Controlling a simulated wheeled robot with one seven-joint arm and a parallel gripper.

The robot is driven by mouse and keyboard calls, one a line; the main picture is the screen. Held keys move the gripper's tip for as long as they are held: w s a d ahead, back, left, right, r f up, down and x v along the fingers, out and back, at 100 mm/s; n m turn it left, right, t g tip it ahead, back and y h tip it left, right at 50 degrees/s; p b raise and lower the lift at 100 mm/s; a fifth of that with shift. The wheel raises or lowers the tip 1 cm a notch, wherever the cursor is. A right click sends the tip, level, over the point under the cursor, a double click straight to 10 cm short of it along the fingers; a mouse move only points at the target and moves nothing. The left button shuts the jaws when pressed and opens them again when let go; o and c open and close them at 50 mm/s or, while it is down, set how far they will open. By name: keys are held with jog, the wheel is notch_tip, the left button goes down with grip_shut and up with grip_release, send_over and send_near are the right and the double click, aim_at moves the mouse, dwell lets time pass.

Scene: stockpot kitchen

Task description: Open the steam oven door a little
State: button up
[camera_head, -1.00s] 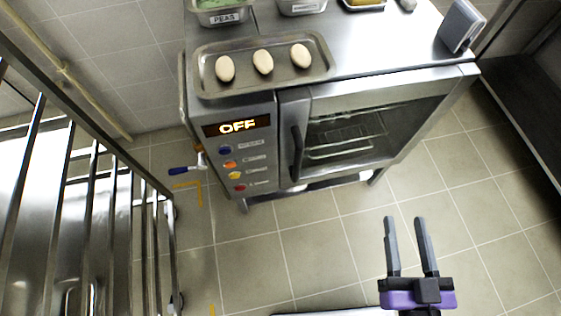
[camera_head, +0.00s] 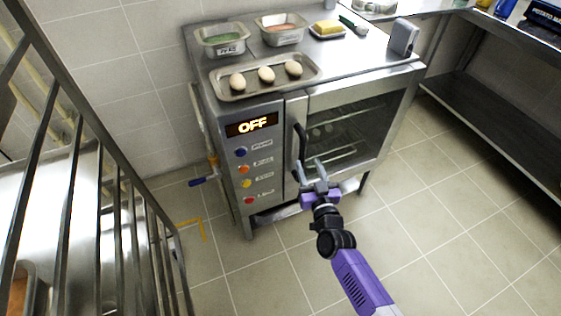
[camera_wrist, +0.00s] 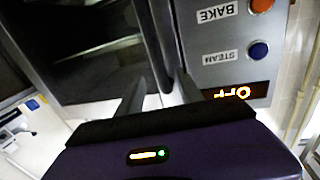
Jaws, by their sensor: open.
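The steam oven (camera_head: 225,155) stands against the wall. Its display reads OFF in the head view. Its glass door (camera_head: 350,125) looks shut, with wire racks visible behind the glass. The dark, upright door handle (camera_head: 299,143) is on the door's left side. My gripper (camera_head: 311,165) is open and empty, at the handle's lower end in the head view. In the wrist view, which is turned upside down, the handle (camera_wrist: 158,40) runs down between the two fingers of my gripper (camera_wrist: 160,88). I cannot tell whether the fingers touch it.
A tray (camera_head: 222,92) with three egg-shaped pieces, two tubs and a butter dish (camera_head: 325,35) stand on the oven top. A metal rack (camera_head: 100,220) is close at left. A counter (camera_head: 500,110) runs along the right. The floor before the oven is clear.

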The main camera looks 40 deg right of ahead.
aim_at(304, 151)
jog(key=b+x, duration=0.2)
jog(key=x, duration=0.6)
jog(key=shift+r, duration=0.15)
jog(key=shift+c, duration=0.2)
jog(key=shift+s, duration=0.1)
grip_shut()
dwell(1.1)
